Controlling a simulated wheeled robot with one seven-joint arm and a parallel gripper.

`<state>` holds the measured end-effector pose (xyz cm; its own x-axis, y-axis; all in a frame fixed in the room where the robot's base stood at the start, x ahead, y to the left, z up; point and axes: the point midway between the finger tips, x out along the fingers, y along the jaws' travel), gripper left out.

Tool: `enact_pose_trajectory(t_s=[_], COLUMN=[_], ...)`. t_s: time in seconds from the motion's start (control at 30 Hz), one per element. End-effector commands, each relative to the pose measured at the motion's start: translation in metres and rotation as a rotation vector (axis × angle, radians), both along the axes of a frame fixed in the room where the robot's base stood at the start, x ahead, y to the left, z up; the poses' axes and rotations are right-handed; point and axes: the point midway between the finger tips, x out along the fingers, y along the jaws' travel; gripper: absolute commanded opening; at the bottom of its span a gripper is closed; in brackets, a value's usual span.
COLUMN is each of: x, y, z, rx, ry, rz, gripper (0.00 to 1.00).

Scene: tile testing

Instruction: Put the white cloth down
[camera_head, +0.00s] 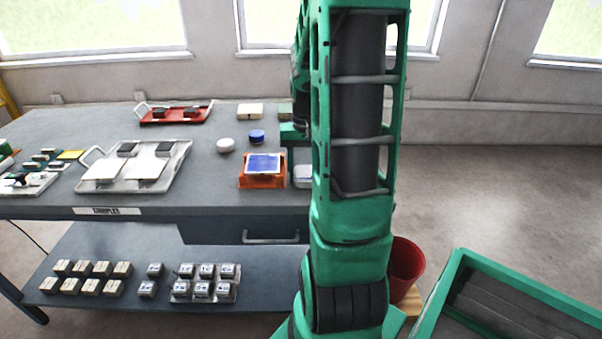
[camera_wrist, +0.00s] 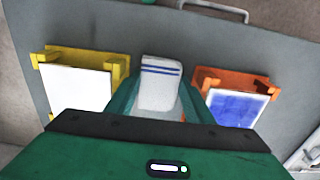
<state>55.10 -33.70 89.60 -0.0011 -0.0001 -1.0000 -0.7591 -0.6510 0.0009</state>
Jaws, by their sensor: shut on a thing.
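The white cloth (camera_wrist: 160,76) with two blue stripes is between the green fingers of my gripper (camera_wrist: 160,100) in the wrist view. My gripper is shut on it. The cloth is over the grey table, between a yellow stand and an orange stand. I cannot tell whether it touches the tabletop. In the head view, a small white edge (camera_head: 302,176) right of the orange stand looks like the cloth; my arm hides the rest and most of my gripper.
The orange stand (camera_head: 262,180) holds a blue tile; the yellow stand (camera_wrist: 118,67) holds a white tile. A white tray (camera_head: 180,160), a red tray (camera_head: 190,113) and small round containers occupy the table. A red bin (camera_head: 407,265) and green-rimmed crate (camera_head: 520,290) stand at right.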

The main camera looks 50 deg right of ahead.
Motion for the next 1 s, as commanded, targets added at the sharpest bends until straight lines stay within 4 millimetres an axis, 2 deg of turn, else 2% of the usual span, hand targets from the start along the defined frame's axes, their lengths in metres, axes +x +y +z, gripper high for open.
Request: enact_pose_trajectory(t_s=[0.47,0.5,0.83,1.0], x=[-0.002,-0.002,-0.001,-0.001], y=[0.0,0.0,-0.001,-0.001], z=[-0.012,-0.013,-0.013,0.006], rx=[0.004,0.004,0.004,0.002], ry=[0.005,0.005,0.01,0.007], rz=[-0.003,-0.003,-0.006,-0.005], gripper=[0.23,0.55,0.55,0.55])
